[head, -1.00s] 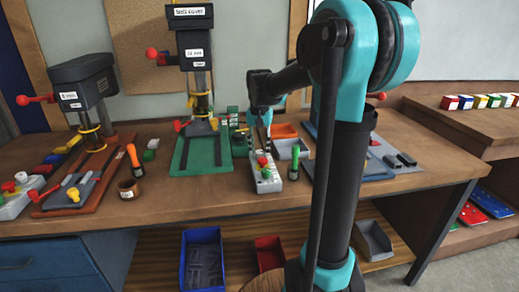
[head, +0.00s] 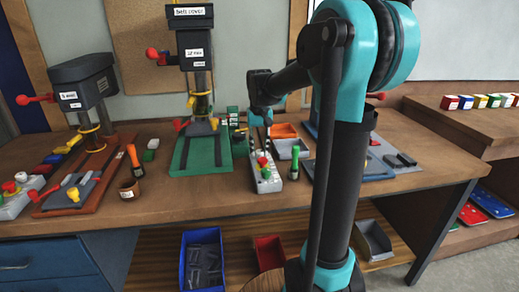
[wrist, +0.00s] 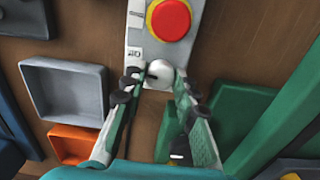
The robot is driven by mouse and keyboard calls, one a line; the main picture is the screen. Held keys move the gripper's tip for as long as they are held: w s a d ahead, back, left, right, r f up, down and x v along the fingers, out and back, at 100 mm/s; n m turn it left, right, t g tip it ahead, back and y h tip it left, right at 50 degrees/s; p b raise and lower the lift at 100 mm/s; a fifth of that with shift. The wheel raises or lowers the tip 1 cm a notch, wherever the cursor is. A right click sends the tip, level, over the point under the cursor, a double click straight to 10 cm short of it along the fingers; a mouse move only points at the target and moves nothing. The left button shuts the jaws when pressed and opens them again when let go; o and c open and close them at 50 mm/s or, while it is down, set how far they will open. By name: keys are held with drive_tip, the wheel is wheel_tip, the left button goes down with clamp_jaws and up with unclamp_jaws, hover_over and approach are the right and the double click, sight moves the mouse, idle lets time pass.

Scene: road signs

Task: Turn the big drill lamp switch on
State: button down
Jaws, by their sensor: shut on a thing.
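The big drill (head: 197,50), a dark drill press with a "12 mm" label, stands on a green base (head: 190,165) at the back of the bench. A light grey control box (head: 266,183) lies to its right, with a red button on a yellow ring (wrist: 169,18). A round white knob (wrist: 159,75) with a dark mark sits at the box's end, beside a small label. My gripper (wrist: 160,82) is shut on this knob, one finger on each side. It also reaches down over the box's far end in the head view (head: 261,143). I cannot tell if the lamp is lit.
A smaller drill (head: 88,85) stands on a red-brown base at the left. A green-topped cylinder (head: 294,162) stands close right of the box. Grey (wrist: 63,91) and orange (wrist: 72,144) trays lie near my gripper. The bench front is mostly clear.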

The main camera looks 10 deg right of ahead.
sight(260, 151)
drive_tip(key=n, duration=0.4)
drive_tip(key=shift+n, duration=1.8)
drive_tip(key=c, duration=1.2)
unclamp_jaws()
drive_tip(key=shift+o, duration=0.2)
wheel_tip(260, 151, up, 12)
